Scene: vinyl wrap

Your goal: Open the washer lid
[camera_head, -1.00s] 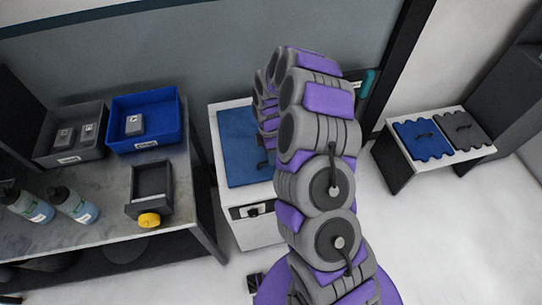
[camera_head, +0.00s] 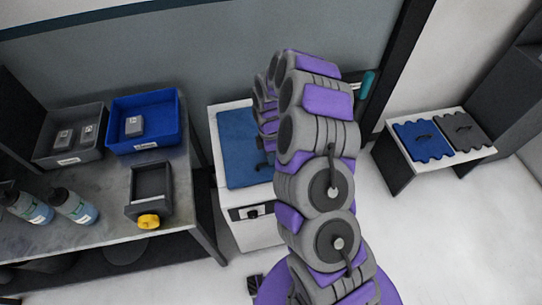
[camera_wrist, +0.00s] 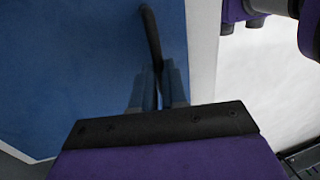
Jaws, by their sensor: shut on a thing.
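The washer is a white box (camera_head: 256,235) with a blue lid (camera_head: 237,150) on top, between the workbench and my arm. The lid looks down on the washer. In the wrist view the blue lid (camera_wrist: 60,70) fills the left and middle, with a white rim to its right. A dark bar handle (camera_wrist: 150,35) stands on the lid. My gripper (camera_wrist: 158,85) is shut on the handle, with its fingers close together at the handle's near end. In the head view my arm hides the lid's right part and most of the gripper.
A workbench (camera_head: 110,222) at left holds a blue bin (camera_head: 172,125), a grey bin (camera_head: 45,150), bottles and a dark tray with a yellow knob. A small stand (camera_head: 398,165) with blue and grey panels is at right. White floor lies open between.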

